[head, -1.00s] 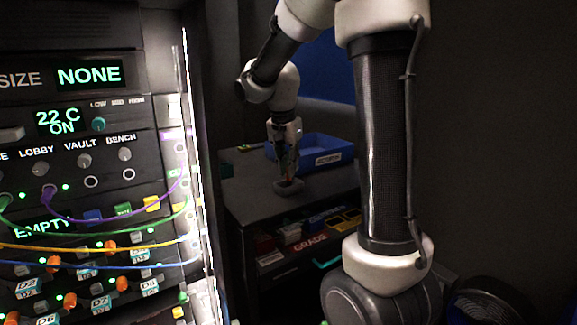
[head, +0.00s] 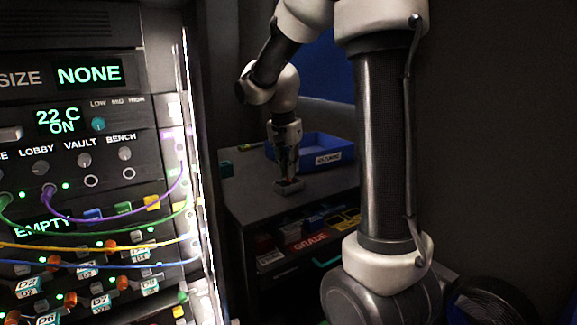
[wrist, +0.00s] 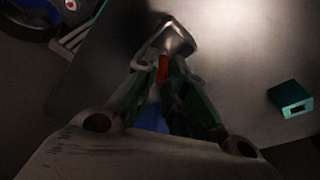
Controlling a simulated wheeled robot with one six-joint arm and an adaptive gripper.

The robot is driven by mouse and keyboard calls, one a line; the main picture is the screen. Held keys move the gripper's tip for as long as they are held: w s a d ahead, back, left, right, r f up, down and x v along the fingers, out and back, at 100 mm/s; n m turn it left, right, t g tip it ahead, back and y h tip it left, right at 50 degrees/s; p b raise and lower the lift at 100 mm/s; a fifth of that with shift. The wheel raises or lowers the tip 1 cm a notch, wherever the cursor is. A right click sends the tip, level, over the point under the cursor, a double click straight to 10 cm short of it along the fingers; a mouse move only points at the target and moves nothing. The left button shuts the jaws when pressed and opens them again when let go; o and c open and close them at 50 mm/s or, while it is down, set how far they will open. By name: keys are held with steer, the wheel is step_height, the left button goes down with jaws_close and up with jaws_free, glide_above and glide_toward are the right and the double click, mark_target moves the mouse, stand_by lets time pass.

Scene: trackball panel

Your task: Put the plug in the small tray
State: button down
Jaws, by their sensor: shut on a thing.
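My gripper (wrist: 160,75) is shut on a small orange-red plug (wrist: 163,68), which shows between the fingertips in the wrist view. The small tray (wrist: 180,36) is a grey metal dish right at the fingertips. In the head view my gripper (head: 287,176) points down at the small tray (head: 290,189), which sits on the dark cabinet top. The plug's tip is at or over the tray's near part; I cannot tell whether it touches the tray floor. The fingers hide part of the plug.
A blue bin (head: 325,150) with a white label stands behind the tray. A teal block (wrist: 290,98) lies apart on the cabinet top (head: 325,187). A rack panel (head: 90,150) with coloured cables stands at the left. Small labelled boxes (head: 305,243) are on a lower shelf.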

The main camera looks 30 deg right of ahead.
steer(key=shift+f, duration=0.35)
steer(key=c, duration=1.4)
jaws_free()
steer(key=shift+r, duration=0.1)
steer(key=r, duration=0.4)
steer(key=a+r, duration=0.1)
steer(key=r, duration=0.2)
steer(key=s+a+r, duration=0.1)
steer(key=r, duration=0.3)
steer(key=shift+s+r, duration=0.1)
steer(key=shift+r, duration=0.2)
